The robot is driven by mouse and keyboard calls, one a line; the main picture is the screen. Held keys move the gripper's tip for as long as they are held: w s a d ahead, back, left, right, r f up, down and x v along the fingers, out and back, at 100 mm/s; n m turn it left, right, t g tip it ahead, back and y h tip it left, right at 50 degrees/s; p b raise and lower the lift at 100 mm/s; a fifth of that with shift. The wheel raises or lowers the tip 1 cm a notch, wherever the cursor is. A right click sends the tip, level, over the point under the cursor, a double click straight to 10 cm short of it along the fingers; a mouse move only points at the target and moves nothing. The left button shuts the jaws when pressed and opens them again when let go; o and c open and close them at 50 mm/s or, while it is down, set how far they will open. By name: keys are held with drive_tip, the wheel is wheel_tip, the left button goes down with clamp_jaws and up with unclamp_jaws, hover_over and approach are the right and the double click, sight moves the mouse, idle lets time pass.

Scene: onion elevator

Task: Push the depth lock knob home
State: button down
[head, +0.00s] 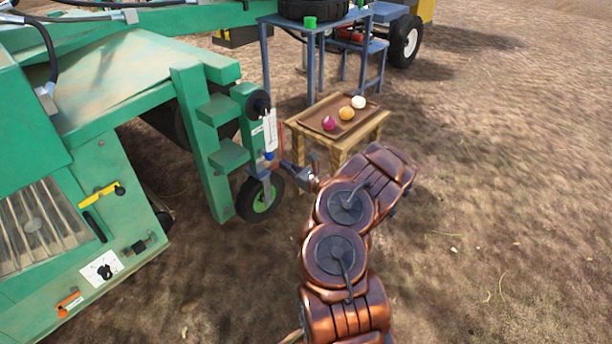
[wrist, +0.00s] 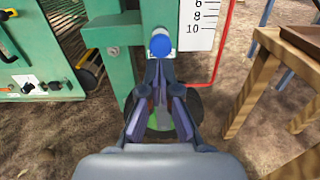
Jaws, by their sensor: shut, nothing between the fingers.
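The depth lock knob appears to be the blue round knob (wrist: 160,45) on the green post, beside the lower end of the white depth scale (wrist: 199,28). The scale reads 6, 8, 10 in the wrist view. The knob also shows small in the head view (head: 269,156), above the small wheel. My gripper (wrist: 160,68) is shut and empty. Its fingertips point at the knob and sit just below it in the wrist view; I cannot tell whether they touch. In the head view my gripper (head: 286,168) is close to the right of the post. How far the knob stands out is unclear.
A wooden table (head: 363,137) with a tray of onions stands behind and right of my gripper. A red rod (wrist: 225,45) runs beside the scale. The small green-hubbed wheel (head: 259,200) is below. The green machine body (head: 105,180) fills the left. Open dirt lies right.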

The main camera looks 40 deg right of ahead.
drive_tip(key=s+d+p, duration=0.1)
drive_tip(key=s+p, duration=0.1)
drive_tip(key=s, duration=0.7)
drive_tip(key=shift+s+d, duration=0.15)
drive_tip(key=shift+d, duration=0.05)
